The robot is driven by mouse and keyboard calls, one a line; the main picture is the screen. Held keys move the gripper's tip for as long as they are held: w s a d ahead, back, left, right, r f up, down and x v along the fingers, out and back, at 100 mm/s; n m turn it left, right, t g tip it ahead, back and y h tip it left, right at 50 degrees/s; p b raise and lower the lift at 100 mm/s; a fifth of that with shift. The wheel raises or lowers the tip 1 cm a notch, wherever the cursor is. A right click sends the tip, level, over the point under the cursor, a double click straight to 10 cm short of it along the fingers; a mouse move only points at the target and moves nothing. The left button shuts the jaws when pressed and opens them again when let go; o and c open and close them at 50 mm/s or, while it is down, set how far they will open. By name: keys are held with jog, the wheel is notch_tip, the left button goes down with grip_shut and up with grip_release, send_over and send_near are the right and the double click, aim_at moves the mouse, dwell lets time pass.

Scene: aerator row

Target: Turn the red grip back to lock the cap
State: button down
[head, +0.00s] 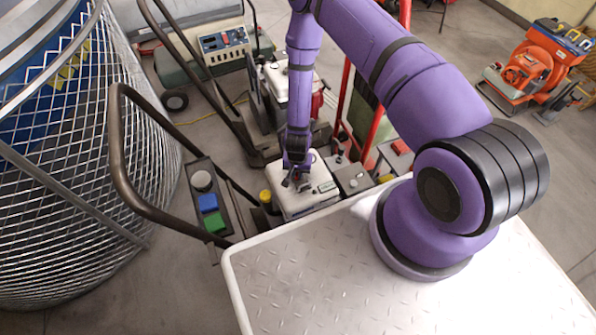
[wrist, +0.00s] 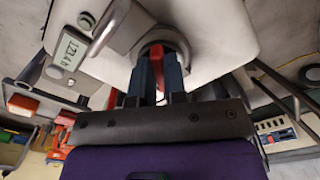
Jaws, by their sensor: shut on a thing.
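The red grip (wrist: 156,52) shows in the wrist view between the two fingers of my gripper (wrist: 160,75). The fingers are closed on it. It sits in a round grey collar on the pale tank of a machine (wrist: 215,30); the cap itself is mostly hidden behind my fingers. In the head view my gripper (head: 297,182) reaches down to the top of the white machine (head: 300,203), and the red grip is hidden there by my wrist.
A dark bent handlebar (head: 116,150) and a panel with blue and green buttons (head: 208,205) stand left of the machine. A wire mesh cage (head: 140,150) fills the far left. A red upright frame (head: 372,125) stands close right of my forearm.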

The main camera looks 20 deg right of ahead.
jog(key=m, duration=0.5)
jog(key=shift+w+a+m, duration=0.1)
jog(key=shift+w+m, duration=0.05)
jog(key=shift+m, duration=0.15)
jog(key=m, duration=0.5)
jog(key=shift+w, duration=0.1)
jog(key=shift+m, duration=0.4)
jog(key=c, duration=1.2)
grip_release()
jog(key=shift+o, duration=0.2)
jog(key=shift+r, duration=0.1)
notch_tip(320, 180, up, 11)
jog(key=shift+f, duration=0.2)
